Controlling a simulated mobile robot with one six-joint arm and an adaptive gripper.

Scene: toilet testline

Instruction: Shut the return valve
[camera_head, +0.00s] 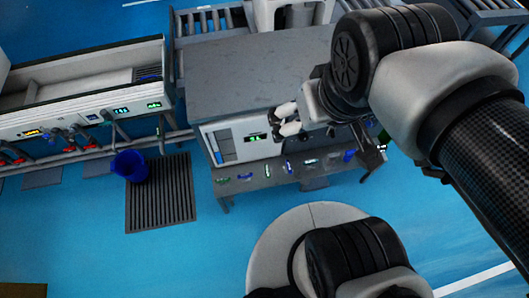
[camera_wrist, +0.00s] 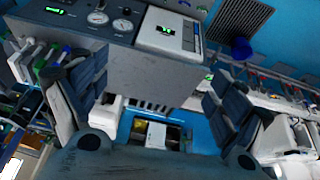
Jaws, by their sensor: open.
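Several small red handles (camera_head: 89,143) show on the pipes under the long white sink unit (camera_head: 85,117) at the left in the head view. I cannot tell which part is the return valve; no label is readable. My gripper is at the end of the arm over the grey bench in the head view, well to the right of the red handles. In the wrist view its two dark fingers stand wide apart, and my gripper (camera_wrist: 156,82) is open with nothing between them. The sink unit shows at the right edge there, partly behind a finger.
A grey bench (camera_head: 250,75) carries a white control box (camera_head: 246,137) with a green display. Its front shelf (camera_head: 245,187) holds several small items. Blue floor is clear in front.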

